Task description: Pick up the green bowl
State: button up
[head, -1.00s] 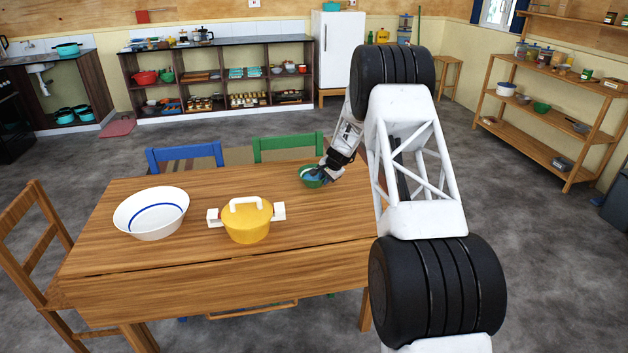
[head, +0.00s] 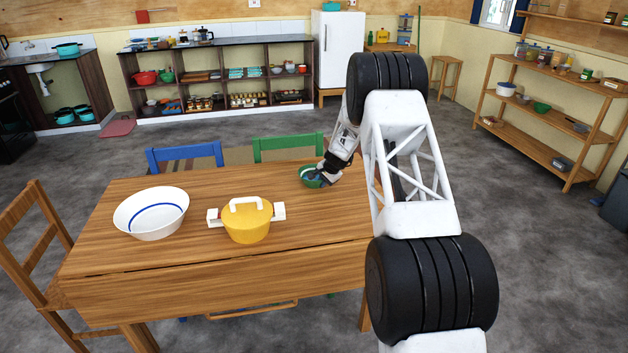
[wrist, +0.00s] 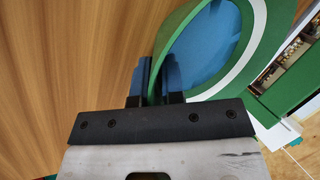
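The green bowl (head: 307,182), with a blue inside, sits near the back edge of the wooden table, right of the yellow pot. In the wrist view its green rim, blue inside (wrist: 205,50) and a white band show close up. My gripper (head: 325,174) is at the bowl's right side. In the wrist view my gripper (wrist: 159,75) has its two fingers close together, one on each side of the bowl's green wall, with the wall pinched between them. The bowl's right side is partly hidden by the gripper in the head view.
The table (head: 190,255) also holds a white bowl with a blue ring (head: 152,213) and a yellow pot (head: 247,221) with white handles. A blue chair (head: 185,155) and a green chair (head: 288,147) stand behind the table. The tabletop front is clear.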

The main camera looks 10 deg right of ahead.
grip_shut()
jog(key=shift+r, duration=0.35)
jog(key=shift+r, duration=1.4)
jog(key=shift+s, duration=0.2)
jog(key=shift+s+a+r, duration=0.25)
jog(key=shift+s, duration=2.3)
jog(key=shift+s+a+r, duration=0.2)
jog(key=shift+s+r, duration=0.1)
jog(key=shift+s, duration=2.2)
jog(key=shift+s+a+r, duration=0.25)
jog(key=shift+s, duration=2.3)
jog(key=shift+s, duration=0.15)
jog(key=shift+a, duration=0.15)
